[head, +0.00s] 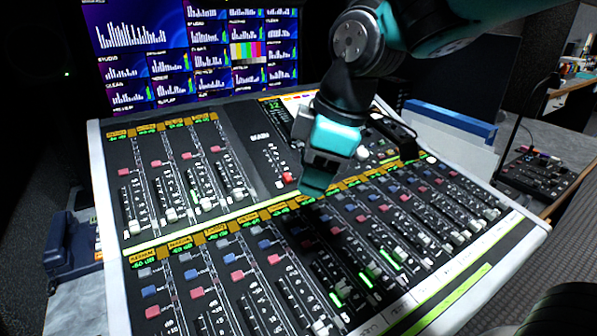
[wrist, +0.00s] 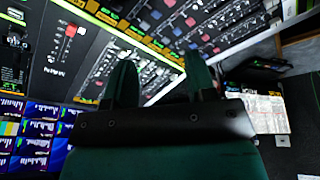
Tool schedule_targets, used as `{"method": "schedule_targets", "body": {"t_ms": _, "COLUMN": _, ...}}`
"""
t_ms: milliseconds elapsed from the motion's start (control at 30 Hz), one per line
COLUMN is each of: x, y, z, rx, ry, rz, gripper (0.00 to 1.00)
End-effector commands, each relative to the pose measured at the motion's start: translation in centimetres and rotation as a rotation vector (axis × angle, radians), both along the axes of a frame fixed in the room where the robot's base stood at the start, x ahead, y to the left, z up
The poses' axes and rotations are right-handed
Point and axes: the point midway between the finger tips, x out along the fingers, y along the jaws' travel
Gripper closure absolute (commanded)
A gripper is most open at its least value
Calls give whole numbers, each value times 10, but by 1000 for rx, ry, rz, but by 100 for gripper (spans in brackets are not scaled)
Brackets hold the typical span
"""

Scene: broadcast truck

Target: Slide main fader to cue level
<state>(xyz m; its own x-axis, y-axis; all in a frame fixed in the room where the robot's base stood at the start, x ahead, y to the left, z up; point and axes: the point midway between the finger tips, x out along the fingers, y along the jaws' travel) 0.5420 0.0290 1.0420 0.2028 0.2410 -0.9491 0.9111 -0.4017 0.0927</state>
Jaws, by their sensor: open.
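The main fader (head: 287,177) has a red cap and sits in a section marked MAIN on the upper part of the mixing console (head: 105,190). A white cap stands close beside the red one. In the wrist view, the red cap of the main fader (wrist: 71,31) is at upper left, outside my fingers. My gripper (head: 314,188) hangs over the console, just right of the main fader, pointing down. In the wrist view, the two fingers of my gripper (wrist: 161,75) are apart with nothing held between them. Whether the fingertips touch the console is unclear.
Rows of other faders and buttons (head: 235,275) surround the main section. A monitor wall (head: 190,60) stands behind the console. A blue box-like item (head: 450,116) is behind its right side. A small control panel (head: 537,172) lies on the right-hand desk.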

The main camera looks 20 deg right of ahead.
Motion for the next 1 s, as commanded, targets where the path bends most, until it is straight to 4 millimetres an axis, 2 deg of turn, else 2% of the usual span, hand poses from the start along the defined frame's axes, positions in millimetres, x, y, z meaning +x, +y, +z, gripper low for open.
{"method": "schedule_targets", "body": {"t_ms": 33, "x": 28, "y": -5, "z": 5, "rx": -46, "ry": -55, "rz": 82, "gripper": 49}}
{"method": "schedule_targets", "body": {"t_ms": 100, "x": 62, "y": -14, "z": 11, "rx": -118, "ry": -127, "rz": 205, "gripper": 49}}
{"method": "schedule_targets", "body": {"t_ms": 200, "x": 101, "y": -25, "z": 18, "rx": -214, "ry": -203, "rz": 353, "gripper": 49}}
{"method": "schedule_targets", "body": {"t_ms": 300, "x": 126, "y": -34, "z": 23, "rx": -284, "ry": -247, "rz": 453, "gripper": 49}}
{"method": "schedule_targets", "body": {"t_ms": 433, "x": 141, "y": -39, "z": 23, "rx": -330, "ry": -271, "rz": 518, "gripper": 49}}
{"method": "schedule_targets", "body": {"t_ms": 567, "x": 147, "y": -39, "z": 11, "rx": -337, "ry": -273, "rz": 530, "gripper": 49}}
{"method": "schedule_targets", "body": {"t_ms": 1000, "x": 183, "y": -32, "z": -79, "rx": -335, "ry": -269, "rz": 528, "gripper": 49}}
